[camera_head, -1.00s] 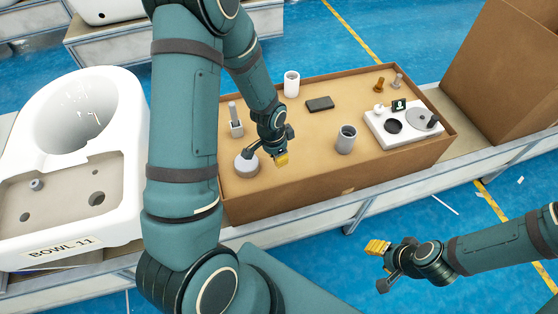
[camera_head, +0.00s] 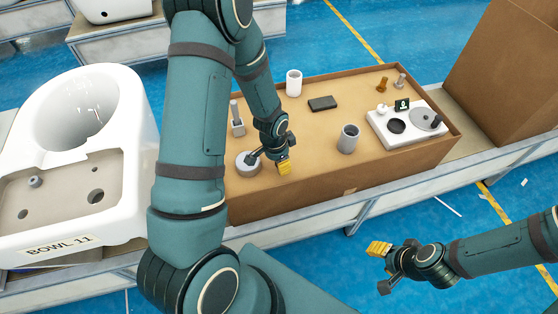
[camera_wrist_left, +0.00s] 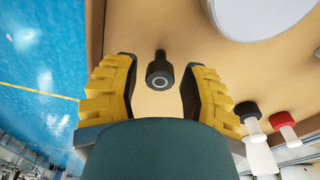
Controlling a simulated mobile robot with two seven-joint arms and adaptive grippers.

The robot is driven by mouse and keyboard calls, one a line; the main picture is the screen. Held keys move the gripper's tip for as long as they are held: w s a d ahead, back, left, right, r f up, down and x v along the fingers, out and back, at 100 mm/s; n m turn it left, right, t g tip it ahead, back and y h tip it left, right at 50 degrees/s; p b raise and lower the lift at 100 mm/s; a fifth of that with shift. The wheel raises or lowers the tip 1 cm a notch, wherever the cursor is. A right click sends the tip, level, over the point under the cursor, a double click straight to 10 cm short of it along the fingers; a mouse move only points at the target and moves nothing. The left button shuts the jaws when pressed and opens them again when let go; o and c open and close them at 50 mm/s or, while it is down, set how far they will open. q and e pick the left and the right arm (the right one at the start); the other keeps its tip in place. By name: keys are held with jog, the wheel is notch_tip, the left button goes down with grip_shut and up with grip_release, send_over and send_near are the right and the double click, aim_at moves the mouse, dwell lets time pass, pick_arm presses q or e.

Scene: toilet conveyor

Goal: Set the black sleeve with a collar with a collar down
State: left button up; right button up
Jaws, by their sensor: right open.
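The black sleeve with a collar (camera_wrist_left: 160,71) shows in the left wrist view, above the tan floor of the cardboard tray. It has a narrow shaft and a wider end with a pale ring facing the camera. My left gripper (camera_wrist_left: 158,88) has its yellow-backed fingers spread, with a gap on each side of the sleeve. In the head view the left gripper (camera_head: 271,161) is low over the front left of the tray (camera_head: 330,187), and the sleeve cannot be made out there. My right gripper (camera_head: 381,266) is open and empty, out in front of the conveyor.
A grey-white round part (camera_head: 248,164) lies beside the left gripper. A grey cup (camera_head: 348,139), white cup (camera_head: 294,83), dark block (camera_head: 322,103) and white fixture board (camera_head: 405,126) stand in the tray. A white toilet bowl (camera_head: 140,190) is at left. Bare tray floor lies mid-tray.

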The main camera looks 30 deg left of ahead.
pick_arm(q)
jog(key=shift+r, duration=0.55)
notch_tip(320, 180, up, 11)
jog(key=s+p, duration=0.1)
jog(key=p, duration=0.3)
jog(key=s+d+f+n+h, duration=0.1)
jog(key=s+d+f+n, duration=0.2)
jog(key=d, duration=0.6)
jog(key=s+d+f+n+h, duration=0.2)
jog(key=s+d+f+n, duration=0.2)
jog(key=d+f, duration=0.4)
jog(key=shift+s+d+f+n, duration=0.3)
jog(key=shift+s+d, duration=0.25)
jog(key=shift+s, duration=0.35)
jog(key=shift+a, duration=0.1)
